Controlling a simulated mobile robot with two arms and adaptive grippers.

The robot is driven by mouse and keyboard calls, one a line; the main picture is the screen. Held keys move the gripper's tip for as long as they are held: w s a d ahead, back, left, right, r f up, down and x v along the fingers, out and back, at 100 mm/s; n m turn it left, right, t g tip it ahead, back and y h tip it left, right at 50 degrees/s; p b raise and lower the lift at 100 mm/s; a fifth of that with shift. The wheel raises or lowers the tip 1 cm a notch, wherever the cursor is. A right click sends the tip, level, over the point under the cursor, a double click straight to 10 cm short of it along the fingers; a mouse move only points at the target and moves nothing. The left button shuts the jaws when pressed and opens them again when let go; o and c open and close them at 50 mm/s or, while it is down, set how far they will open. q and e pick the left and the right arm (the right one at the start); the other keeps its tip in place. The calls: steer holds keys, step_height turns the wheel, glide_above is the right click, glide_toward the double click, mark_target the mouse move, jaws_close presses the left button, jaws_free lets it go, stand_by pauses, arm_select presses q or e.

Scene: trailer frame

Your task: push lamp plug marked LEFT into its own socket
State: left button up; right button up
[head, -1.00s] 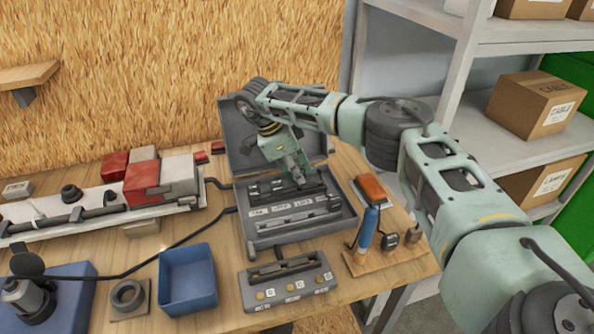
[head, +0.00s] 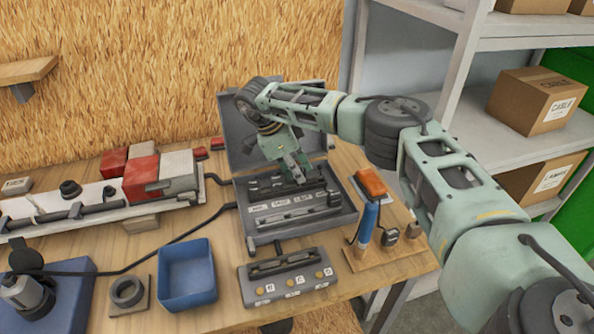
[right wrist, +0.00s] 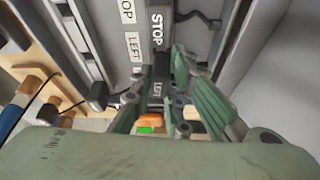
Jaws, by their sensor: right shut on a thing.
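My right gripper (head: 298,178) reaches down into the open grey case (head: 248,226) on the bench. In the right wrist view its fingers (right wrist: 160,105) are closed on a dark plug (right wrist: 161,70) with a white LEFT label. Another dark part (right wrist: 158,30) beyond it bears a STOP label. A pale labelled strip (right wrist: 128,60) beside the plug shows STOP and LEFT marks. In the head view the labelled row (head: 290,207) lies in front of the fingers. The fingers partly hide the plug, and I cannot tell how deep it sits. My left gripper is out of view.
In front of the case is a grey block (head: 288,283) with round brass spots. A blue-handled tool (head: 367,222) stands at the right, beside an orange-topped part (head: 370,184). A blue bin (head: 188,276) sits at the left, with a black cable (head: 150,257) running behind it.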

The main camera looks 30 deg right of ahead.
steer(key=shift+f, duration=0.55)
steer(key=o, duration=0.8)
steer(key=shift+o, duration=0.3)
steer(key=o, duration=0.4)
steer(key=shift+r, duration=0.1)
steer(key=shift+r+p, duration=2.3)
steer(key=shift+r, duration=1.2)
